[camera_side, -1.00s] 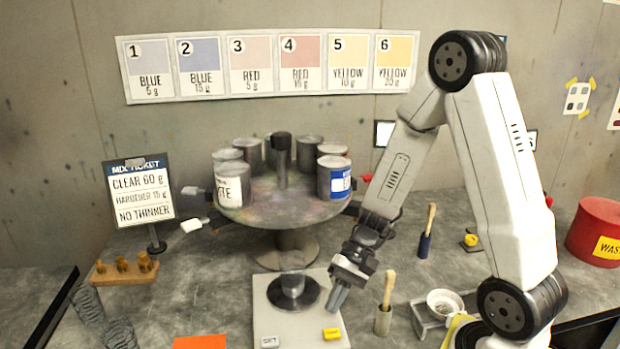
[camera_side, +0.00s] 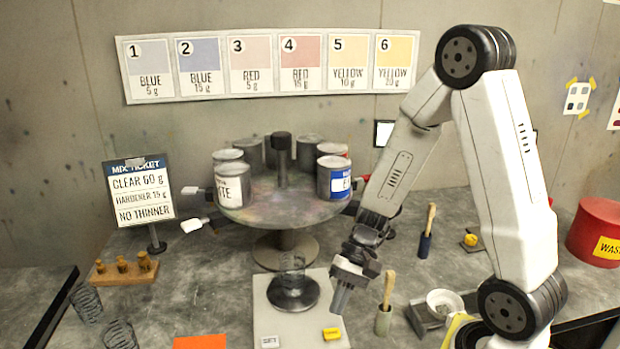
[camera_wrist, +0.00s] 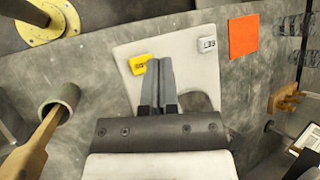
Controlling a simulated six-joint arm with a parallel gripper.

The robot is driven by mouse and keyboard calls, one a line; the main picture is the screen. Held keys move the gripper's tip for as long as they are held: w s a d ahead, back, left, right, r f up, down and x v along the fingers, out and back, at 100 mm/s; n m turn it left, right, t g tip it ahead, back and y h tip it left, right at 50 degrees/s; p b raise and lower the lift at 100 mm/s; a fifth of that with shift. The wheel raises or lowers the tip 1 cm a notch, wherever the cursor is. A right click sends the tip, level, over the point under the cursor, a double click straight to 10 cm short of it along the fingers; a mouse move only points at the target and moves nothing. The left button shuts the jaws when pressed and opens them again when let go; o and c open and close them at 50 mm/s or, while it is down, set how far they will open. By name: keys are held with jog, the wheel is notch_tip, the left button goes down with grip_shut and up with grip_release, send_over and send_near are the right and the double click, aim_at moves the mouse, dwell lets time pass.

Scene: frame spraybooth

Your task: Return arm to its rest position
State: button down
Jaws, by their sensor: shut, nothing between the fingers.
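My gripper (camera_side: 340,298) is shut and empty, pointing down over the right part of the white scale plate (camera_side: 262,315). In the wrist view the shut fingers (camera_wrist: 167,75) reach over the plate beside a yellow button (camera_wrist: 139,64). A round dark pan (camera_side: 292,300) with a clear cup (camera_side: 292,264) on it is on the plate, left of my gripper. In the wrist view the pan is mostly hidden behind the gripper.
A brush in a small pot (camera_side: 383,320) stands close right of my gripper. A carousel (camera_side: 285,205) of cans is behind. A grey holder with a white bowl (camera_side: 444,302) is at right, and a red waste bin (camera_side: 598,228) is farther right. An orange sheet (camera_side: 200,342) lies in front.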

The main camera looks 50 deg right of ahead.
jog(key=shift+s+n+g+h, duration=0.3)
jog(key=shift+s+n+h, duration=0.3)
jog(key=shift+n+h, duration=0.35)
jog(key=shift+s+d+n+h, duration=0.25)
jog(key=shift+n+h, duration=0.2)
jog(key=shift+h, duration=0.2)
jog(key=shift+w+d+r+n+h, duration=0.1)
jog(key=shift+d+n+h, duration=0.1)
jog(key=shift+n+h, duration=0.35)
jog(key=shift+d+r+n+h, duration=0.1)
jog(key=shift+d+n+h, duration=0.05)
jog(key=shift+n+h, duration=0.35)
jog(key=w+r+n+t+h, duration=0.1)
jog(key=n, duration=0.1)
jog(key=w+r+n+t+h, duration=0.1)
jog(key=n+t+h, duration=0.1)
jog(key=shift+w+a+r, duration=0.1)
jog(key=shift+w+r, duration=0.15)
jog(key=shift+r, duration=0.05)
